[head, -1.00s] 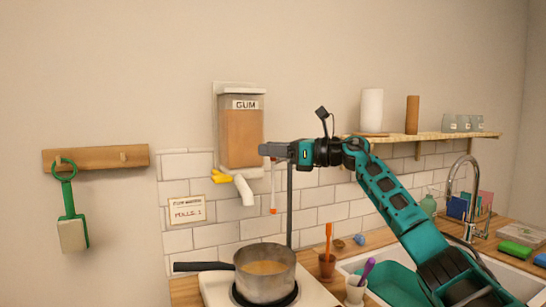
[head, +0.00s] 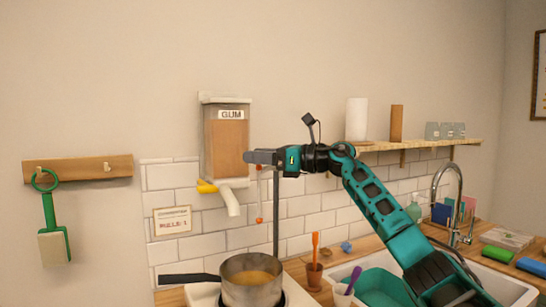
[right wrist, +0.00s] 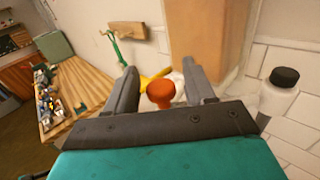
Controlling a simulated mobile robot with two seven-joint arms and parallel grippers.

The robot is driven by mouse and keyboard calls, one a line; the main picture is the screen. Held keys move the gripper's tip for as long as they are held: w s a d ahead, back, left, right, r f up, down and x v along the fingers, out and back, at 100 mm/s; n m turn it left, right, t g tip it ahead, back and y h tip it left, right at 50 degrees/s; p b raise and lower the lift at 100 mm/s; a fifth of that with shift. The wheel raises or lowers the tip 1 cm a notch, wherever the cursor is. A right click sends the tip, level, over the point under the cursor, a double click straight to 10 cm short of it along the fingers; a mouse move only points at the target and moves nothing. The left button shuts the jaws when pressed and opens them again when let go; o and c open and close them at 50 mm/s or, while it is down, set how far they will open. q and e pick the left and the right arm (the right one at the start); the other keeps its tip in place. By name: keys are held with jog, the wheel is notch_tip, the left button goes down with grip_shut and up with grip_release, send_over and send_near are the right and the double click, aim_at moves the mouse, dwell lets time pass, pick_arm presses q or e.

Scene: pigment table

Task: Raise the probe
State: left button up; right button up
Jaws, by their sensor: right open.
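In the right wrist view an orange knob (right wrist: 160,94), apparently the probe's top, sits between the fingers. My right gripper (head: 250,157) is level, pointing left at the probe's top, in front of the gum dispenser's right edge. In the right wrist view my right gripper (right wrist: 164,88) is open, with a finger on each side of the knob. The fingers partly hide the probe's top in the head view. My left gripper is not in view.
The gum dispenser (head: 226,145) hangs on the wall close to the fingertips, with a yellow handle (head: 206,187) and white spout (head: 231,201). A pot (head: 250,287) of brown liquid stands on the stove below. A shelf (head: 425,145) is behind my right arm.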

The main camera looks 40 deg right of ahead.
jog(key=b+v, duration=0.6)
jog(key=v, duration=0.6)
jog(key=shift+s, duration=0.4)
jog(key=shift+d+r, duration=0.1)
jog(key=shift+r, duration=0.05)
